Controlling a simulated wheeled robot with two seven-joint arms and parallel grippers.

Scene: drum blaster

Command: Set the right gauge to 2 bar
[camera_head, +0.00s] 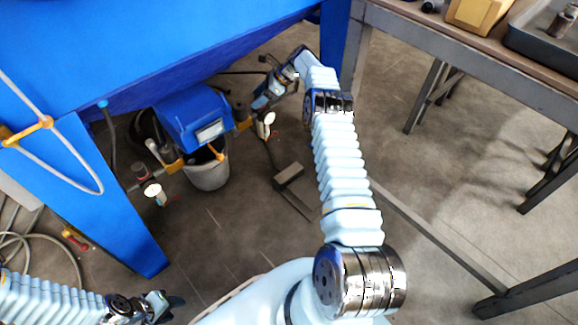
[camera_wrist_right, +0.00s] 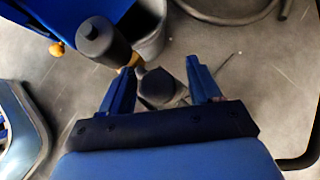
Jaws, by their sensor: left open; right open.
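The right gauge (camera_head: 265,123) is a small round white dial under the blue machine, right of the blue box; its reading is too small to tell. My right gripper (camera_head: 268,92) is close above and behind it. In the right wrist view my right gripper (camera_wrist_right: 161,68) has its two blue fingers spread. A dark rounded knob-like part (camera_wrist_right: 157,90) shows between them; I cannot tell whether they touch it. A dark cylinder (camera_wrist_right: 102,42) with a brass-coloured fitting stands just left of the fingers. My left gripper (camera_head: 165,306) is open and empty at the lower left.
A second gauge (camera_head: 155,193) sits left of the blue box (camera_head: 194,118). A grey bucket (camera_head: 208,172) stands below the box. The blue machine leg (camera_head: 130,225) rises at the left. A workbench (camera_head: 460,50) stands at the right. A dark block (camera_head: 289,175) lies on the floor.

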